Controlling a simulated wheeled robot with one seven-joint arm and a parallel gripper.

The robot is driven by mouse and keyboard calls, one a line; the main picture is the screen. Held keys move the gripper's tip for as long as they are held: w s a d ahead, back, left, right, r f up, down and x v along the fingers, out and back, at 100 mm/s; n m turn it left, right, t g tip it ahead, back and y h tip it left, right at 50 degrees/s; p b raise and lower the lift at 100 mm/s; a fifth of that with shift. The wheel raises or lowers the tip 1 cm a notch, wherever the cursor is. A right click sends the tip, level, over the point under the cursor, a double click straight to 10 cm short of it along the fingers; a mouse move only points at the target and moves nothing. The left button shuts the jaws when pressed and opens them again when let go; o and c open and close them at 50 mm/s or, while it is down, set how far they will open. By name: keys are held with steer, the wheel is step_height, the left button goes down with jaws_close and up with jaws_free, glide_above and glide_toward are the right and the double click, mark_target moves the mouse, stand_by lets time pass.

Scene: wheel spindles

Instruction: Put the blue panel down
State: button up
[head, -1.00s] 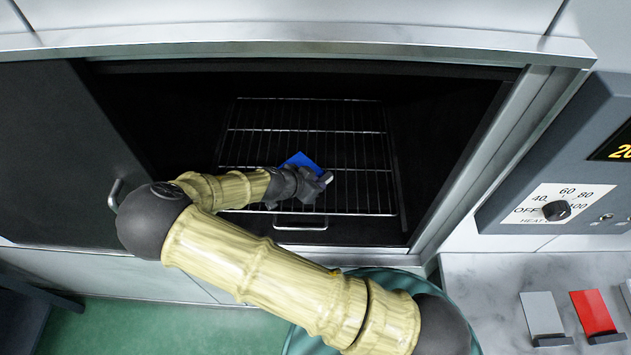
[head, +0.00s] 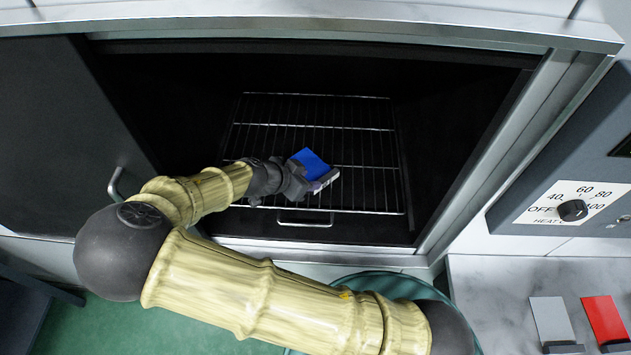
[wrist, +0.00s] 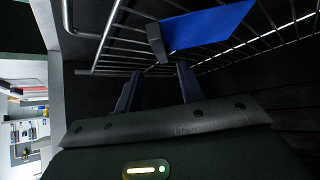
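The blue panel (head: 311,162) is inside the open oven chamber, over the front part of the wire rack (head: 362,168). It looks flat on or just above the wires; I cannot tell if it touches. In the wrist view the blue panel (wrist: 208,27) has a dark grey block at its near end. My gripper (head: 308,181) reaches in from the left, close beside the panel. In the wrist view the two fingers of my gripper (wrist: 158,80) stand apart with a gap between them. The grey block lies beyond the fingertips, not clamped between them.
The dark oven door (head: 60,140) with its handle stands at the left. The metal frame surrounds the opening. A control box with a heat knob (head: 572,210) is at the right. Grey (head: 553,320) and red (head: 605,320) panels sit on the marble counter. The rack's rear is clear.

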steer(key=b+v, duration=0.1)
steer(key=v, duration=0.3)
steer(key=shift+s+a+r, duration=0.15)
steer(key=shift+r, duration=0.2)
